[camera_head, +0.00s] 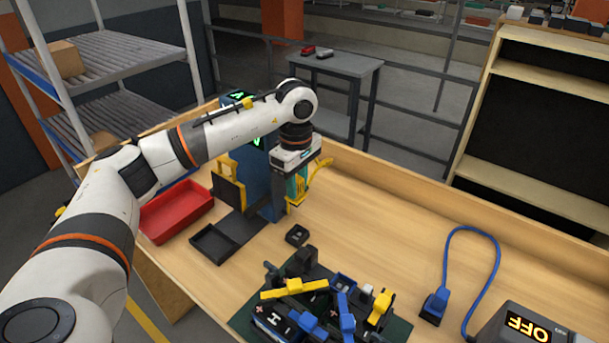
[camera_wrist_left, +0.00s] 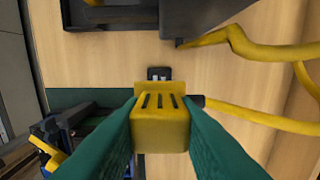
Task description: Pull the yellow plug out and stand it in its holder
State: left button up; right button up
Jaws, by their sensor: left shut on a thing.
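My left gripper (camera_head: 293,203) hangs over the table, close beside the tall blue unit (camera_head: 258,182). In the left wrist view its green fingers (camera_wrist_left: 160,118) are shut on the yellow plug (camera_wrist_left: 161,128), which has dark slots across its ridged face. The plug appears held clear of the unit. The yellow cable (camera_head: 321,172) loops at the right of the gripper and also shows in the left wrist view (camera_wrist_left: 255,48). A small black block with an opening (camera_head: 297,235), perhaps the holder, stands on the table just in front; it also shows beyond the plug (camera_wrist_left: 159,73). My right gripper is out of view.
A black tray (camera_head: 213,244) and a red bin (camera_head: 176,211) lie to the left. A dark green mat (camera_head: 396,330) at the front bears a cluttered device with yellow and blue handles. A blue cable and plug (camera_head: 435,304) and a box reading OFF (camera_head: 524,328) stand right. Bare table lies between.

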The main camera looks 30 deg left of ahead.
aim_at(297, 205)
pick_arm(q)
jog(key=shift+s+f+b, duration=0.25)
jog(key=shift+f+b, duration=0.45)
jog(key=shift+f, duration=0.5)
notch_tip(297, 205, down, 4)
jog(key=shift+w+f+b, duration=0.1)
jog(key=shift+w+b, duration=0.05)
jog(key=shift+b, duration=1.05)
jog(key=shift+f+b, duration=0.5)
jog(key=shift+f, duration=0.85)
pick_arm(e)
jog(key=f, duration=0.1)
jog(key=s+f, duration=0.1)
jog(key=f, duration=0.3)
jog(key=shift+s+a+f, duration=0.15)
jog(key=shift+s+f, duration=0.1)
pick_arm(q)
jog(key=shift+f+b, duration=0.1)
jog(key=shift+b, duration=0.2)
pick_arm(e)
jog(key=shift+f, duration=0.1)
pick_arm(q)
jog(key=shift+f+b, duration=0.85)
jog(key=shift+f, duration=0.2)
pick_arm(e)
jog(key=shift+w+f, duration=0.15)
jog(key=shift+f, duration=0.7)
